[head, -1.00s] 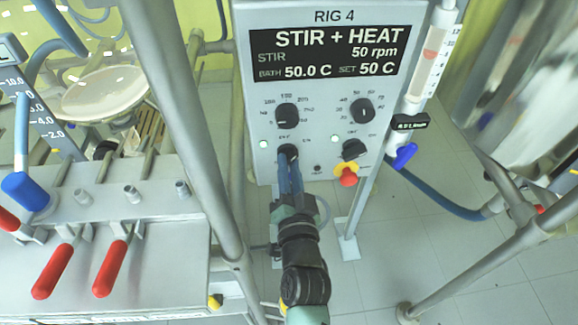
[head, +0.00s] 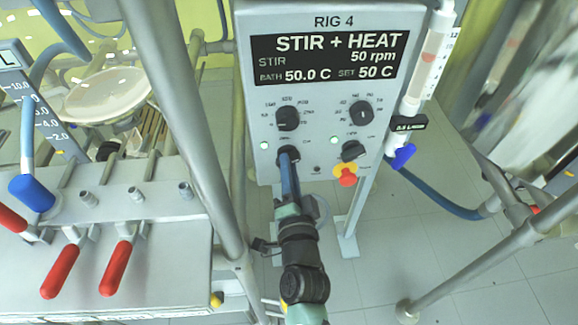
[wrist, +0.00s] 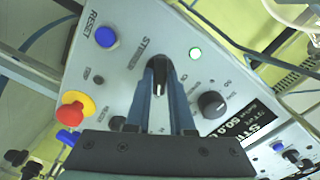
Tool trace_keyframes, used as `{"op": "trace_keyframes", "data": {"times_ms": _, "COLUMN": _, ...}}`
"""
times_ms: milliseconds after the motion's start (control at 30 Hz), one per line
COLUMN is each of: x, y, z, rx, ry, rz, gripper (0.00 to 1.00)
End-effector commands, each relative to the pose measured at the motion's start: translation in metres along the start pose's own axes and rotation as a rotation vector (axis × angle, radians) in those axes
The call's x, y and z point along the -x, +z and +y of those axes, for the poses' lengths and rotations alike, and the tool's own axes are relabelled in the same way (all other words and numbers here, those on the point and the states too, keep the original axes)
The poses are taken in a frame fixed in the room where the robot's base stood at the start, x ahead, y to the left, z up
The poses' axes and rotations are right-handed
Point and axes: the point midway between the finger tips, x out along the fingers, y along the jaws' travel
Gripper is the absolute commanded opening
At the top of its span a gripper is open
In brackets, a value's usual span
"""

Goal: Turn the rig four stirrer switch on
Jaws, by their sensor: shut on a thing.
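The rig four control panel (head: 250,100) is a grey box labelled RIG 4 with a black display (head: 325,57) reading STIR 50 rpm, bath 50.0 C, set 50 C. The stirrer switch (head: 288,155) is a black knob at the panel's lower left, partly hidden by my fingers. It also shows in the wrist view (wrist: 159,74) with a white pointer mark. My gripper (head: 286,165) reaches up from below and is shut on this switch. In the wrist view my gripper (wrist: 160,75) has one blue finger on each side of the knob. A lit green lamp (wrist: 195,53) is beside it.
Other black knobs (head: 288,117) sit above and right of the switch. A red emergency button (head: 347,176) on a yellow base is at the lower right. A metal post (head: 200,130) and red-handled valves (head: 116,268) stand to the left. A blue hose (head: 440,203) runs right.

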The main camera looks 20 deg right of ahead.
Motion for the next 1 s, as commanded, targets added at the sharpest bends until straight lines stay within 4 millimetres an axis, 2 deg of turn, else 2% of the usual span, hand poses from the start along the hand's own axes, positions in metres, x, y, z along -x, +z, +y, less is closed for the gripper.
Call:
{"op": "trace_keyframes", "data": {"times_ms": 67, "x": 0.000, "y": 0.000, "z": 0.000, "rx": -0.004, "ry": 0.000, "rz": 0.001, "gripper": 0.00}}
{"op": "trace_keyframes", "data": {"times_ms": 100, "x": 0.000, "y": 0.000, "z": 0.000, "rx": -0.003, "ry": 0.000, "rz": 0.001, "gripper": 0.28}}
{"op": "trace_keyframes", "data": {"times_ms": 233, "x": 0.000, "y": 0.000, "z": 0.000, "rx": -0.002, "ry": 0.000, "rz": 0.001, "gripper": 0.51}}
{"op": "trace_keyframes", "data": {"times_ms": 533, "x": 0.001, "y": 0.000, "z": 0.000, "rx": 0.000, "ry": 0.000, "rz": 0.000, "gripper": 0.51}}
{"op": "trace_keyframes", "data": {"times_ms": 667, "x": 0.009, "y": 0.001, "z": 0.001, "rx": -0.001, "ry": 0.001, "rz": -0.001, "gripper": 0.51}}
{"op": "trace_keyframes", "data": {"times_ms": 767, "x": 0.022, "y": 0.002, "z": 0.001, "rx": -0.001, "ry": 0.001, "rz": -0.002, "gripper": 0.51}}
{"op": "trace_keyframes", "data": {"times_ms": 1000, "x": 0.068, "y": 0.002, "z": 0.002, "rx": 0.000, "ry": 0.002, "rz": -0.003, "gripper": 0.51}}
